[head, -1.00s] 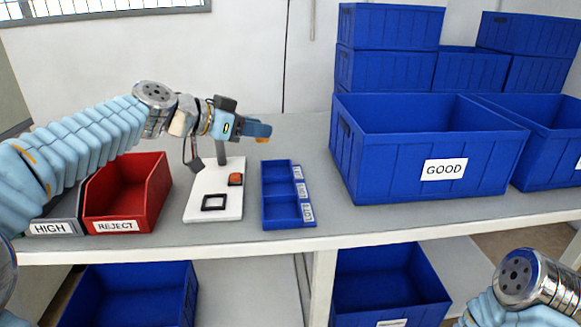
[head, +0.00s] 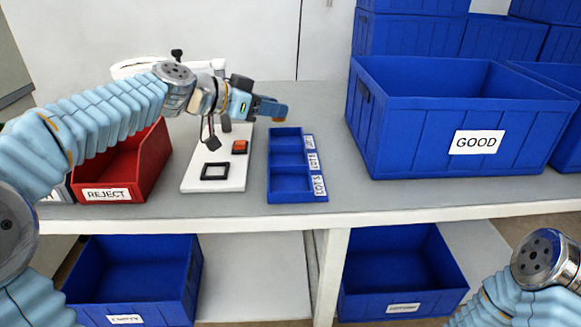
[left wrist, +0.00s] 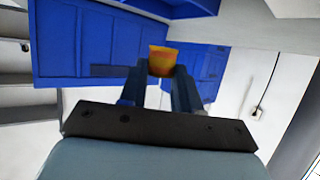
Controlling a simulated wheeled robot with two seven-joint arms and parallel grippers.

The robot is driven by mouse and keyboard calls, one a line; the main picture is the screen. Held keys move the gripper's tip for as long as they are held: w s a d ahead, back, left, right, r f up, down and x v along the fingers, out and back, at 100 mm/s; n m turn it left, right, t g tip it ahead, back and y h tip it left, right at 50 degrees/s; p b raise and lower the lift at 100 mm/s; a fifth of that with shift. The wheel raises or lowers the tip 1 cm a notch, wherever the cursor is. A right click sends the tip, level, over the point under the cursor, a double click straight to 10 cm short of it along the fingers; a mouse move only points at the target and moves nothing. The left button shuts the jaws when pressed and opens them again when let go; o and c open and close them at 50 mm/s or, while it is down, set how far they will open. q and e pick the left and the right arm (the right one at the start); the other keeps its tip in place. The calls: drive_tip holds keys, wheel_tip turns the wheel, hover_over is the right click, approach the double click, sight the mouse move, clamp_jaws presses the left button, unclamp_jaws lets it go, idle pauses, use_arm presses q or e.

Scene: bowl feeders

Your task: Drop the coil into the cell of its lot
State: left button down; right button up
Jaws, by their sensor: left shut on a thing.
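The coil (head: 280,112) is a small orange-brown piece at the tip of my left gripper (head: 268,107). The left wrist view shows the coil (left wrist: 162,60) as orange and yellow between the two dark fingers (left wrist: 160,78), which are shut on it. The blue tray (head: 272,185) has three cells in a row, each with a white lot label on its right side. My right gripper is out of view.
Left of the tray is a white board (head: 232,184) with a black square frame and an orange-red block. A red REJECT bin (head: 150,160) stands further left. A large blue GOOD bin (head: 420,150) stands at right. Blue bins sit below the shelf.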

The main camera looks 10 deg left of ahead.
use_arm(q)
drive_tip(key=c, duration=0.7)
unclamp_jaws()
drive_tip(key=shift+s, duration=0.1)
drive_tip(key=b+v, duration=0.1)
drive_tip(key=v, duration=1.2)
drive_tip(key=shift+s+a+r, duration=0.15)
drive_tip(key=shift+s+a, duration=0.05)
drive_tip(key=shift+a, duration=0.1)
